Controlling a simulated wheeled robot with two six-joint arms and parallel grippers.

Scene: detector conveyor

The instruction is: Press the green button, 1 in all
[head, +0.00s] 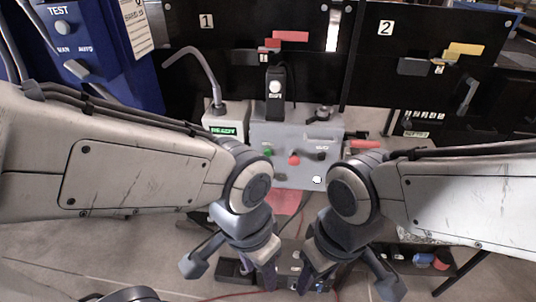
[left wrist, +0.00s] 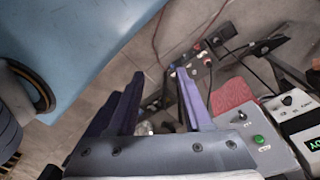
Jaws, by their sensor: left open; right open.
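The green button (head: 267,152) is on the left part of the grey control box (head: 270,132), at the middle of the head view. It also shows at the lower right of the left wrist view (left wrist: 259,139), right of the fingers. My left gripper (head: 260,276) hangs low in front of the box, apart from the button. Its purple fingers are open and empty in the left wrist view (left wrist: 160,88). My right gripper (head: 314,277) hangs beside it, open, its fingers pointing down. Both grippers' fingertips are partly hidden or cut off in the head view.
A red knob (head: 294,158) and a black knob (head: 321,156) sit right of the button. A device with a lit READY display (head: 223,130) and a bent tube stands left of the box. Black panels marked 1 (head: 206,21) and 2 (head: 386,27) rise behind.

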